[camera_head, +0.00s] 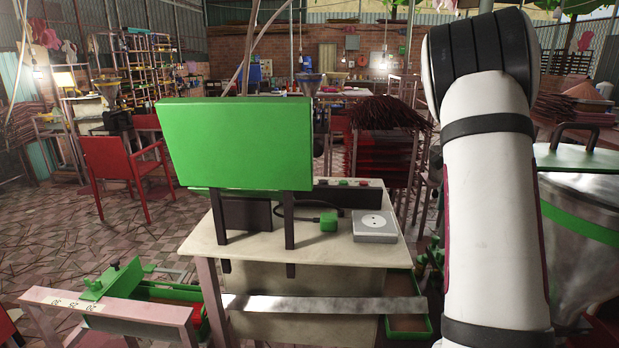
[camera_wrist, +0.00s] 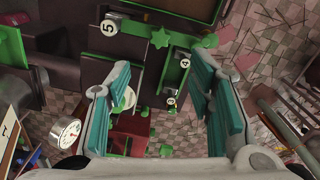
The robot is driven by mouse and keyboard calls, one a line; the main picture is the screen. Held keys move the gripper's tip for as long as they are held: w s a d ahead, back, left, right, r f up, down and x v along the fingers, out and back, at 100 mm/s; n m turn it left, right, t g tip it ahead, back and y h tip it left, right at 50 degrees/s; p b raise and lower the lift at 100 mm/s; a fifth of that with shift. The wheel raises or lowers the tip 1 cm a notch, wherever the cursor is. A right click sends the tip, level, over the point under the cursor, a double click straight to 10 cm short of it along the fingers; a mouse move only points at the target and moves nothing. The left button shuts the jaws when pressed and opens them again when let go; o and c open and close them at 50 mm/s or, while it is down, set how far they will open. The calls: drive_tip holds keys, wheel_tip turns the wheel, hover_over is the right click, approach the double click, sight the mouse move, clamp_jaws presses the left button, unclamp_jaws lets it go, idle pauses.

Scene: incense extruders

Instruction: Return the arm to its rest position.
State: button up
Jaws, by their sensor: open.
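My gripper (camera_wrist: 163,112) shows in the wrist view with its two teal-padded fingers spread apart. It is open, and nothing is held between the fingers. Beyond and below it are green and dark machine parts with number labels (camera_wrist: 108,28) and a green star-shaped knob (camera_wrist: 160,38). In the head view my white arm stands upright on the right side. My gripper is out of that view.
A table (camera_head: 300,248) with a green panel (camera_head: 236,143), a socket box (camera_head: 375,226) and a green plug (camera_head: 328,222) stands ahead. A metal hopper (camera_head: 590,235) is at the right, close to my arm. A red chair (camera_head: 122,165) stands at left, with open tiled floor (camera_head: 60,235) nearby.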

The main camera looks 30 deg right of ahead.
drive_tip(key=s+a+r+n+t+p, duration=0.15)
drive_tip(key=a+r+n, duration=0.35)
drive_tip(key=a, duration=0.7)
drive_tip(key=s+a+r+n+t+p, duration=0.1)
drive_tip(key=s+a+r+n, duration=0.35)
drive_tip(key=a, duration=0.75)
drive_tip(key=s+a+n+t+p, duration=0.1)
drive_tip(key=s+a+n+p, duration=0.1)
drive_tip(key=s+a+n, duration=1)
drive_tip(key=s+a, duration=0.2)
drive_tip(key=a, duration=0.3)
drive_tip(key=shift+s+a+t, duration=0.15)
drive_tip(key=shift+s+t, duration=0.05)
drive_tip(key=shift+t, duration=0.15)
drive_tip(key=shift+f, duration=0.1)
